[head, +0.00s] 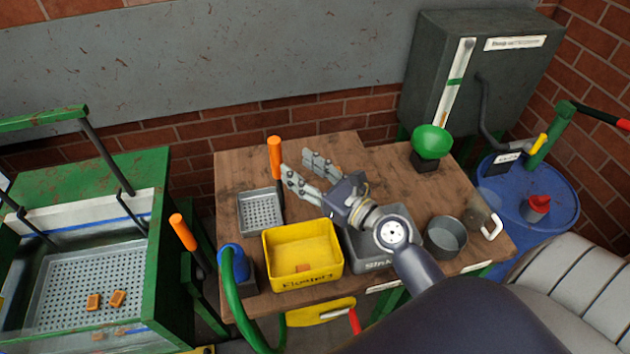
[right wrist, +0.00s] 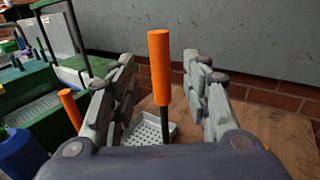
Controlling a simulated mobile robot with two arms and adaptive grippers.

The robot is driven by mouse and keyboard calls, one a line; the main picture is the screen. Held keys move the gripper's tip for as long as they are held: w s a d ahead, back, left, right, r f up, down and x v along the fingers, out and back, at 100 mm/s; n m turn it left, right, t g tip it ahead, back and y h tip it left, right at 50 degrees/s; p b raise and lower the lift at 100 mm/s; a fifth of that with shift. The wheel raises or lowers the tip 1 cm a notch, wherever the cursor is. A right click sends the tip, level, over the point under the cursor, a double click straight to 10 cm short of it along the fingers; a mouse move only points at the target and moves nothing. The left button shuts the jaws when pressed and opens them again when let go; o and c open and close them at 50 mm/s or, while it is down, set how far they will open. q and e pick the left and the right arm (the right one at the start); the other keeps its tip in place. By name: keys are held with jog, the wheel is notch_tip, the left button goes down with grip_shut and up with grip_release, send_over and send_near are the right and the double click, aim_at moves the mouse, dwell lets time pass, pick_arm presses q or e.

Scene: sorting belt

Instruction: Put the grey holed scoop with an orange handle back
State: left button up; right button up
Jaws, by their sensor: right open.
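The grey holed scoop (head: 259,213) sits on the wooden table with its orange handle (head: 275,157) standing upright. In the right wrist view the scoop's holed tray (right wrist: 152,132) lies beyond my gripper, and its orange handle (right wrist: 159,68) appears between the two fingers. My right gripper (head: 293,163) is open and empty, with its fingertips just right of the handle in the head view. I cannot tell whether the fingers reach around it. My left gripper is not in view.
A yellow bin (head: 303,252) and a grey bin (head: 370,255) stand in front, beside a metal pot (head: 445,237) and a clear jug (head: 483,217). A green-framed tank (head: 92,270) stands left, near another orange handle (head: 182,232).

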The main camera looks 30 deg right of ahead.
jog(key=shift+b+v, duration=0.5)
jog(key=shift+v, duration=1.5)
